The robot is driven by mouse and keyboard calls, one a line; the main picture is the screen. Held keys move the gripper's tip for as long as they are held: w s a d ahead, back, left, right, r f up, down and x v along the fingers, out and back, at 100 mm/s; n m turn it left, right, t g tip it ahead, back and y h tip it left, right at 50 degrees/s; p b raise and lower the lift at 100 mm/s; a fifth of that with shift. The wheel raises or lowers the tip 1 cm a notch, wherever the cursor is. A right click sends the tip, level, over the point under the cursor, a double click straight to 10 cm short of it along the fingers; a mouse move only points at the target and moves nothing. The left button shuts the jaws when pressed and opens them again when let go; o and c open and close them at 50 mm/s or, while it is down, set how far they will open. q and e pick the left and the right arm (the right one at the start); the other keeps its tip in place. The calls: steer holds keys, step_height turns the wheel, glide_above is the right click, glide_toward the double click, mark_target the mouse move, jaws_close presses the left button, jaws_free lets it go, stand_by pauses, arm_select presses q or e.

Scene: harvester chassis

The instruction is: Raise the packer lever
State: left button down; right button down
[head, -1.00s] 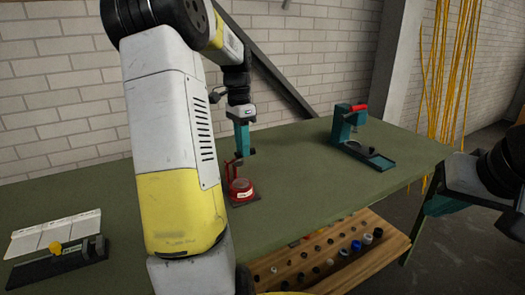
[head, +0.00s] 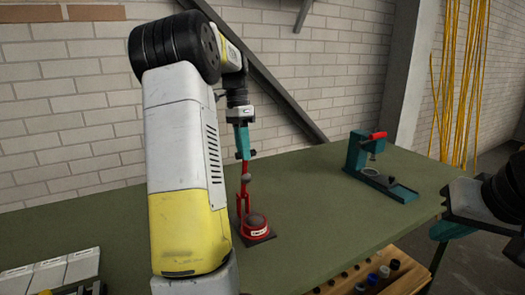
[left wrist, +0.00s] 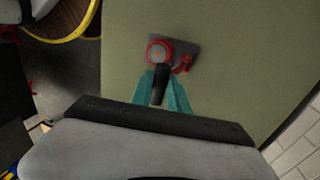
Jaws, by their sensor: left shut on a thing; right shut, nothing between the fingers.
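The red packer (head: 256,226) stands on a dark plate on the green table, in the middle of the head view. Its red lever (head: 245,192) points up, close to upright. My left gripper (head: 243,153) is above the packer, shut on the lever's upper end. In the left wrist view the lever's dark handle (left wrist: 160,84) lies between the teal fingers, with the red packer (left wrist: 159,51) beyond. My left arm hides the table to the left of the packer. My right gripper (head: 449,230) is at the right edge, shut and empty, off the table's end.
A teal press with a red handle (head: 377,135) stands on the table to the right. A wooden rack (head: 420,275) with small dark and blue pieces sits below the front edge. White blocks (head: 50,272) lie at lower left. The green table (head: 310,200) is clear between packer and press.

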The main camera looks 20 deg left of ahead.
arm_select(q)
steer(key=shift+w+a, duration=0.2)
steer(key=shift+a, duration=0.3)
steer(key=c, duration=1.3)
jaws_free()
steer(key=shift+w+a, duration=0.1)
steer(key=shift+a, duration=0.05)
steer(key=shift+d, duration=0.25)
steer(key=v, duration=0.7)
steer(key=shift+r, duration=0.4)
